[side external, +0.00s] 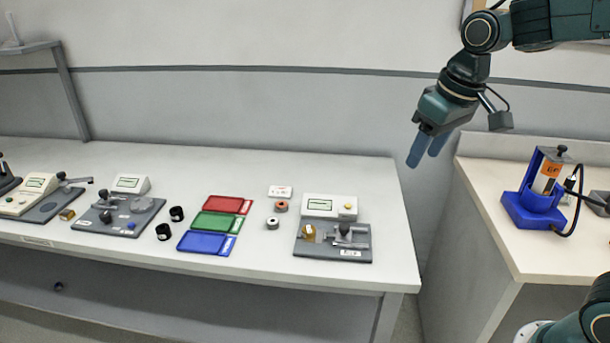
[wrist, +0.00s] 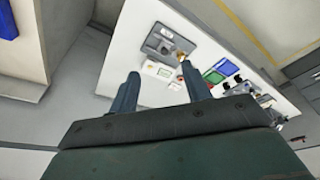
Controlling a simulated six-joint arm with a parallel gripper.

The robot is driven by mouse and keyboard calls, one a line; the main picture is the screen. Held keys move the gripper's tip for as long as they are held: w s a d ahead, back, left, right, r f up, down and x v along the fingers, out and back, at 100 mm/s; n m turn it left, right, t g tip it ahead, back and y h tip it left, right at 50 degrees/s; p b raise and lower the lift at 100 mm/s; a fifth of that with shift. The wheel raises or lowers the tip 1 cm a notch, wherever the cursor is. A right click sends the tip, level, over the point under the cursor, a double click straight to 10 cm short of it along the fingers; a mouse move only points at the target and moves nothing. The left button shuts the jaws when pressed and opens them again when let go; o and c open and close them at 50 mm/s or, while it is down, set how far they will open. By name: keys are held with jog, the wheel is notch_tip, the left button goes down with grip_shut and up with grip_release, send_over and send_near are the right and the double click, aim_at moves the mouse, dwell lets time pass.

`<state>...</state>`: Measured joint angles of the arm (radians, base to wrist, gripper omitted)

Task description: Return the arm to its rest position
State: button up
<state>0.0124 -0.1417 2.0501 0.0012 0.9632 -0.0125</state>
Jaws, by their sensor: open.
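My gripper (side external: 427,148) hangs in the air at the upper right of the side external view, above the gap between the long bench and the right-hand bench. Its two blue fingers point down and are apart with nothing between them. In the wrist view my gripper (wrist: 158,90) also shows two spread, empty fingers, with the long bench beyond them. No part of the gripper touches anything.
The long bench (side external: 350,175) holds a grey test station (side external: 333,250), red, green and blue trays (side external: 228,204), several small rings and more stations at left. A blue stand (side external: 533,208) with a cable is on the right bench (side external: 490,190). The air around the gripper is clear.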

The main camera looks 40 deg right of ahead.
jog(key=s+f+t, duration=0.1)
jog(key=s+t, duration=0.1)
jog(key=s, duration=1.3)
jog(key=shift+s+a+f+t, duration=0.2)
jog(key=shift+s+t, duration=0.1)
jog(key=shift+s, duration=0.05)
